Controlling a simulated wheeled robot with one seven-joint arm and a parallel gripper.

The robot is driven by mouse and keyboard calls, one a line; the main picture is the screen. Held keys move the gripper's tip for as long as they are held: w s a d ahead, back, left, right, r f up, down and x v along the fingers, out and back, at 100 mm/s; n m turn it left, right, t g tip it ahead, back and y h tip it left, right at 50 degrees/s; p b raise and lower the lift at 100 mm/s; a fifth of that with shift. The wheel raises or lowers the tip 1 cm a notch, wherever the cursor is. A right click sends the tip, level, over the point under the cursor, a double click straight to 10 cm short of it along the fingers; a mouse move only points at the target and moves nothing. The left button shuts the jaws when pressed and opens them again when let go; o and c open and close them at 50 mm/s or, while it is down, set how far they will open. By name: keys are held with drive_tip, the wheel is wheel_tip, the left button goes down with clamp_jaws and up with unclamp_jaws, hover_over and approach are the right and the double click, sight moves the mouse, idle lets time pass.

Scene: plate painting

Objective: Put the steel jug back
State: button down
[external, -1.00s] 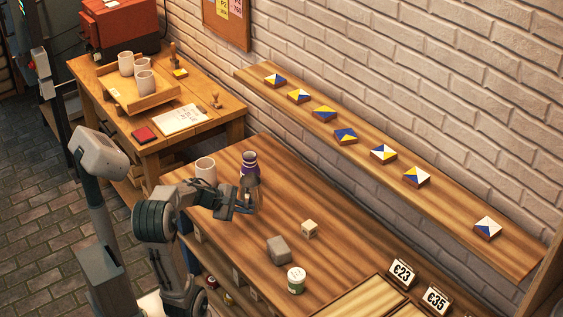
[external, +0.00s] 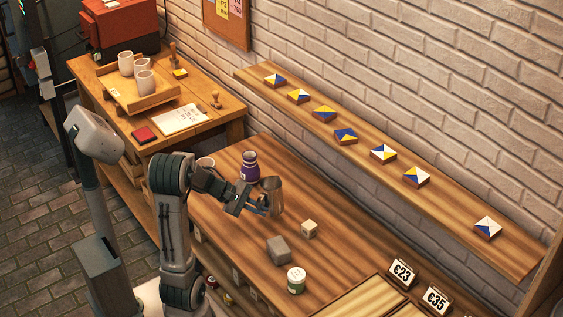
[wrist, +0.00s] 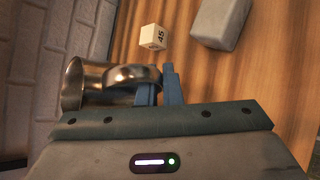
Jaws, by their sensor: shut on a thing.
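The steel jug (external: 272,196) is at the end of my gripper (external: 257,206) in the external view, over the middle of the wooden bench. In the wrist view the jug (wrist: 90,84) is shiny metal with its open mouth to the left. My gripper (wrist: 160,90) has its blue fingers shut on the jug's handle. Whether the jug's base touches the bench cannot be told.
A small cream block (external: 309,228), a grey block (external: 278,250) and a white-lidded jar (external: 296,281) stand nearer the front. A tile shelf (external: 458,218) runs along the wall.

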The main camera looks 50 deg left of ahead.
drive_tip(key=a+f, duration=0.2)
drive_tip(key=a, duration=0.1)
drive_tip(key=a+f, duration=0.1)
drive_tip(key=shift+w+a, duration=0.4)
drive_tip(key=shift+f+b, duration=0.35)
drive_tip(key=shift+f, duration=1.6)
drive_tip(key=shift+f, duration=0.2)
drive_tip(key=c, duration=1.6)
unclamp_jaws()
drive_tip(key=shift+r, duration=0.1)
